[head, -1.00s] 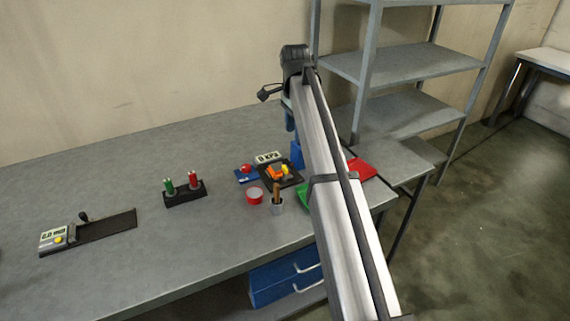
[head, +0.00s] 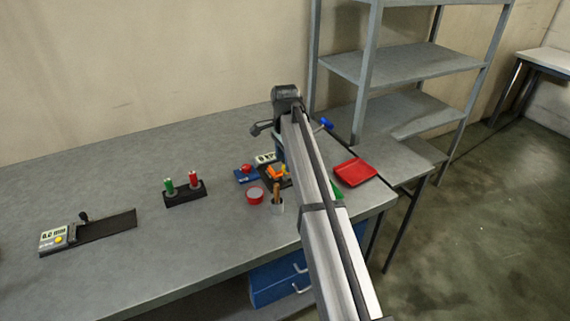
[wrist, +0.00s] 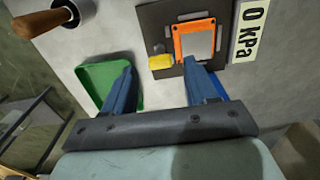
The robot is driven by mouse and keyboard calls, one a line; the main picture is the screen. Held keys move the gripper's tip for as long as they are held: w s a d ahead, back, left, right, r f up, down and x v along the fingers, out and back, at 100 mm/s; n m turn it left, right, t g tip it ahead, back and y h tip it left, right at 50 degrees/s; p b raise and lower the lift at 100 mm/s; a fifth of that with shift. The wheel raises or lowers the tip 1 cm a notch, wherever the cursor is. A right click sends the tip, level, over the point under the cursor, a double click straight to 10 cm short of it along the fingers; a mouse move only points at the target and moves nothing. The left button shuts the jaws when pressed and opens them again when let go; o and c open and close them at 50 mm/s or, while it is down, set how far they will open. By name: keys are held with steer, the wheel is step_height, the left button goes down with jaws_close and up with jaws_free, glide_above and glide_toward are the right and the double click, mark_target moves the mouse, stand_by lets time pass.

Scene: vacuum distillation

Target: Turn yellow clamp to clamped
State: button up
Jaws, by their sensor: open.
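The yellow clamp (wrist: 160,62) is a small yellow block at the edge of the black plate (wrist: 155,18), beside an orange frame (wrist: 178,44) with a pale centre. In the head view a bit of the yellow clamp (head: 284,168) shows just left of my arm. My gripper (wrist: 159,67) is open, with its two blue fingers spread. In the wrist view the clamp appears between the fingertips. I cannot tell how far above it they are, or whether they touch it. The fingers are not clearly seen in the head view.
A 0 kPa display (wrist: 251,30) stands beside the plate. A green tray (wrist: 92,78) lies near the left finger. A cup with a wooden handle (wrist: 42,22) is close by. A red tray (head: 355,172) is right of my arm.

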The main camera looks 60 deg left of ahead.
steer(key=shift+f, duration=1.1)
steer(key=c, duration=1.1)
